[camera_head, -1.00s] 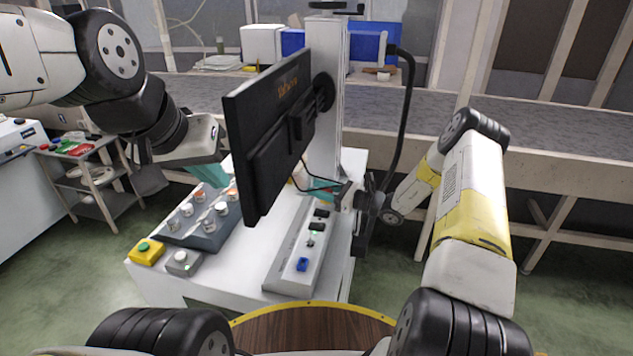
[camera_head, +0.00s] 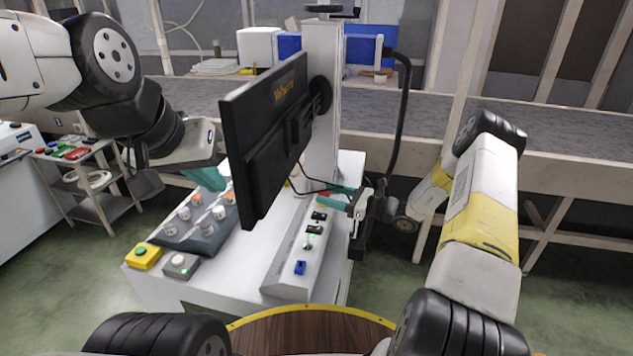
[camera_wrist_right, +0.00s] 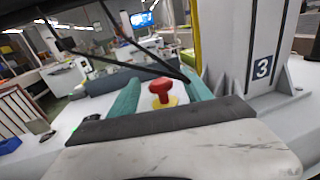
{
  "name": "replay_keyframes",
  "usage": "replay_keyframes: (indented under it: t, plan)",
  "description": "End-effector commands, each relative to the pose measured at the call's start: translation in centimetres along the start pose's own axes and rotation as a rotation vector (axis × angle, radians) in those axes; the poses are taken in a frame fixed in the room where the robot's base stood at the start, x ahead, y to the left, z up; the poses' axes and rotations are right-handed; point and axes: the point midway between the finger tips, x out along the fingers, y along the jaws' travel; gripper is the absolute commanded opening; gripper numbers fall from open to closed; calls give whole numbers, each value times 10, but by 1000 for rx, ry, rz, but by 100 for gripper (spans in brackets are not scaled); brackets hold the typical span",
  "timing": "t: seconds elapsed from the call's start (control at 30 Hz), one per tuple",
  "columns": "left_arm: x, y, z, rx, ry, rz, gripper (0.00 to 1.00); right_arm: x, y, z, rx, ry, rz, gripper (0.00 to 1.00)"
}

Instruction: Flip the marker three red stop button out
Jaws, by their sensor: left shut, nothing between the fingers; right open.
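The red stop button (camera_wrist_right: 161,88) is a mushroom head on a yellow base, upright on a white surface beside a post with a "3" marker (camera_wrist_right: 262,68) in the right wrist view. My right gripper (camera_wrist_right: 163,86) is open, its teal fingers on either side of the button; I cannot tell whether they touch it. In the head view my right gripper (camera_head: 334,198) is at the right side of the white machine, and the button is mostly hidden there. My left gripper (camera_head: 210,178) is shut and empty above the knob panel, left of the monitor.
A black monitor (camera_head: 265,145) on a white column (camera_head: 323,100) stands between my grippers. A panel with several knobs (camera_head: 195,222), a yellow button box (camera_head: 143,256) and a grey switch strip (camera_head: 298,262) are on the machine top. A grey conveyor (camera_head: 450,115) runs behind.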

Motion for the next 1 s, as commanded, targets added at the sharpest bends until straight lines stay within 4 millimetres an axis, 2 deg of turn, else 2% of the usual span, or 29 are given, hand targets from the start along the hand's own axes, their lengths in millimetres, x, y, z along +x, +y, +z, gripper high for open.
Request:
replay_keyframes:
  t: [0.1,0.23,0.57,0.67,0.77,0.83,1.0]
  plan:
    - [0,0,0,0,0,0,0,-18,0,0,0,1,-2,57]
    - [0,0,0,0,0,0,0,-28,0,1,-1,-1,0,57]
    - [0,0,0,0,0,0,0,-30,0,1,-1,-1,2,57]
    - [0,0,0,0,0,0,0,-28,3,8,-21,9,20,57]
    - [0,0,0,0,0,0,0,-24,14,28,-86,45,80,57]
    - [0,0,0,0,0,0,0,-21,28,50,-163,86,150,57]
    - [0,0,0,0,0,0,0,-22,78,109,-417,226,362,57]
